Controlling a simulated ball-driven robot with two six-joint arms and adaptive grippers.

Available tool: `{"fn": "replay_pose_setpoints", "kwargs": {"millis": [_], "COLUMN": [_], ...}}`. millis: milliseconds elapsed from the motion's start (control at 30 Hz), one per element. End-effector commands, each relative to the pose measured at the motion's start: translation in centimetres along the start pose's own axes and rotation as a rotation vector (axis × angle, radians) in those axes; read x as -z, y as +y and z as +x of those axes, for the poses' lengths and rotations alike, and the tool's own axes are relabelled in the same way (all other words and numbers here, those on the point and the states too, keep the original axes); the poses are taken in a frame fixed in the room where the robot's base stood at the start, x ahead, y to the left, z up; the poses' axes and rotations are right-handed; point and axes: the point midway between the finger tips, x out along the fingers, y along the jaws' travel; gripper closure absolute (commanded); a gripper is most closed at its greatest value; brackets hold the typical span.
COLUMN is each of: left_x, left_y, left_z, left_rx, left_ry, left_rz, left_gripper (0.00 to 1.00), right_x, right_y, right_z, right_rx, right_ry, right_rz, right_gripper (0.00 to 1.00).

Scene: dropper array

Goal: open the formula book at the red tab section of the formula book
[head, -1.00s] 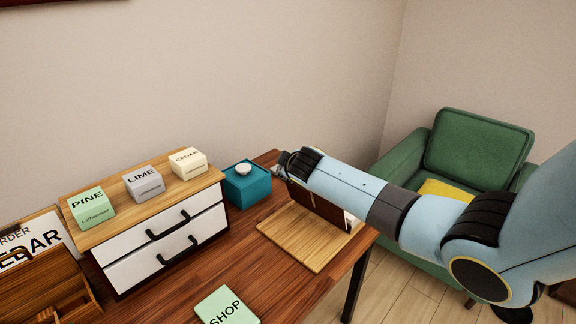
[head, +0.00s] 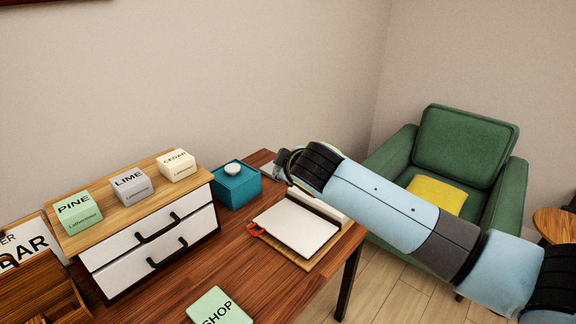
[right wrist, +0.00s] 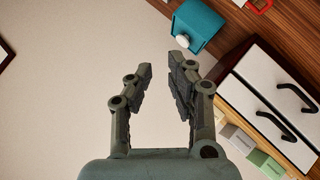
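The formula book (head: 297,228) lies open on a light wooden board (head: 302,264) at the right end of the desk. A broad white page faces up, with a further white strip of it along the far right, partly behind my right arm. A red tab (head: 256,230) sticks out at the page's left edge. It also shows at the top of the right wrist view (right wrist: 261,6). My right gripper (head: 281,165) is above the far side of the book, apart from the page. In the right wrist view its fingers (right wrist: 160,80) are spread with nothing between them. My left gripper is not in view.
A teal box with a white knob (head: 237,186) stands left of the book. A white two-drawer cabinet (head: 150,247) carries PINE, LIME and CEDAR blocks. A green SHOP block (head: 219,308) lies at the front. A green armchair (head: 465,145) stands beyond the desk's right edge.

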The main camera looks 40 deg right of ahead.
Motion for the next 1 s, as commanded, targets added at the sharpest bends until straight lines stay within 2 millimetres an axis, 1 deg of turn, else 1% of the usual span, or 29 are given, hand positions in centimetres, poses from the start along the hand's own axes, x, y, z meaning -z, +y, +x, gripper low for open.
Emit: {"fn": "replay_pose_setpoints", "kwargs": {"millis": [100, 567, 667, 767, 800, 867, 900, 1000], "left_x": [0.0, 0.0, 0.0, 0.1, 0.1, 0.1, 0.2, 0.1], "left_y": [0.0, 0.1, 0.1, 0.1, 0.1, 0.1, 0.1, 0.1], "left_z": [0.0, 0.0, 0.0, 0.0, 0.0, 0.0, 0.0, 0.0], "left_rx": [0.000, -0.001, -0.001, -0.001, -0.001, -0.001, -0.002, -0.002], "left_ry": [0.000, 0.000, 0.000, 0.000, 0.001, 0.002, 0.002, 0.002], "left_rz": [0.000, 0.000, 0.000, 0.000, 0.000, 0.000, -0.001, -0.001], "left_gripper": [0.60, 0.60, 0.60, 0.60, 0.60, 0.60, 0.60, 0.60], "right_x": [0.0, 0.0, -0.4, -1.8, -2.6, -3.7, -4.4, -5.8], "right_y": [0.0, 0.0, -0.6, -2.4, -3.5, -5.0, -5.9, -7.7], "right_z": [-0.3, -0.2, -0.8, -3.4, -5.0, -7.5, -9.2, -12.9], "right_rx": [0.000, 0.000, 0.016, 0.077, 0.114, 0.173, 0.211, 0.295], "right_ry": [0.000, 0.000, -0.012, -0.062, -0.092, -0.141, -0.171, -0.241], "right_rz": [0.000, 0.000, 0.015, 0.073, 0.106, 0.154, 0.183, 0.241], "right_gripper": [0.82, 0.82, 0.82, 0.82, 0.82, 0.82, 0.82, 0.82]}}
